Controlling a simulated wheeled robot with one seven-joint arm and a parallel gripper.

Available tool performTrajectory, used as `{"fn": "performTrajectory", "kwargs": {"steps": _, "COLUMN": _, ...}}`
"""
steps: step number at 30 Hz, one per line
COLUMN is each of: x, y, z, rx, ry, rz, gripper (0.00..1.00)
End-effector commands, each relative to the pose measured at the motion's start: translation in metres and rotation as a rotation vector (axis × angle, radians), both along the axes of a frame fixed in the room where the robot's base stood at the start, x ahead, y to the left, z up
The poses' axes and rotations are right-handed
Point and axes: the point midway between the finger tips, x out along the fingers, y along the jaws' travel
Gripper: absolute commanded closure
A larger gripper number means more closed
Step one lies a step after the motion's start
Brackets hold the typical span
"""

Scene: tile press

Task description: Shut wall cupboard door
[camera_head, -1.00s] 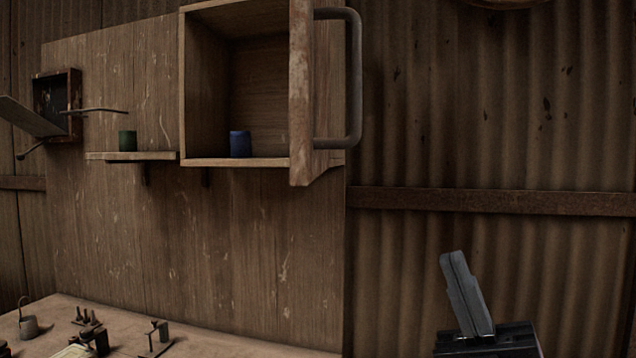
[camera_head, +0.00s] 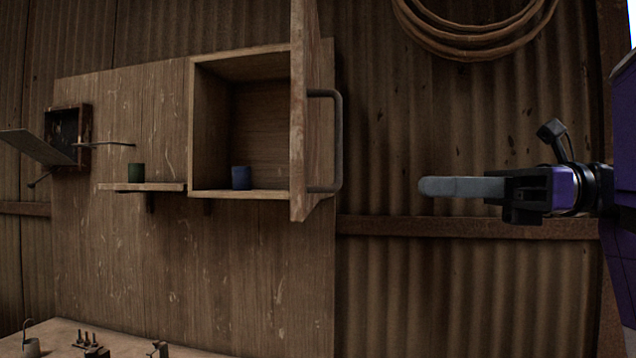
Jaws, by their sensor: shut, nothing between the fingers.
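The wall cupboard (camera_head: 208,130) is a wooden box on a wooden back panel. Its door (camera_head: 304,125) stands open, hinged at the right side and swung out towards me, seen nearly edge-on. A dark bar handle (camera_head: 339,140) is on the door's right-hand face.
A green cup (camera_head: 137,172) stands on a small shelf (camera_head: 125,187) left of the cupboard. A small box with an open flap (camera_head: 38,146) is further left. A coiled hose or rope (camera_head: 470,45) hangs at upper right. A workbench (camera_head: 130,343) with tools is at lower left.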

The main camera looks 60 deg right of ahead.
Motion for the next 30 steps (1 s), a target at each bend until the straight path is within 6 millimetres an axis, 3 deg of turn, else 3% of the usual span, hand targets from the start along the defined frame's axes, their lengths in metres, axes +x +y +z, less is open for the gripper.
{"fn": "performTrajectory", "kwargs": {"steps": 8, "x": 0.015, "y": 0.008, "z": 0.003, "rx": -0.022, "ry": 0.015, "rz": -0.016, "gripper": 1.00}}
{"fn": "performTrajectory", "kwargs": {"steps": 21, "x": 0.088, "y": 0.050, "z": 0.005, "rx": -0.021, "ry": 0.012, "rz": -0.014, "gripper": 1.00}}
{"fn": "performTrajectory", "kwargs": {"steps": 30, "x": 0.117, "y": 0.066, "z": 0.003, "rx": -0.020, "ry": 0.013, "rz": -0.016, "gripper": 1.00}}
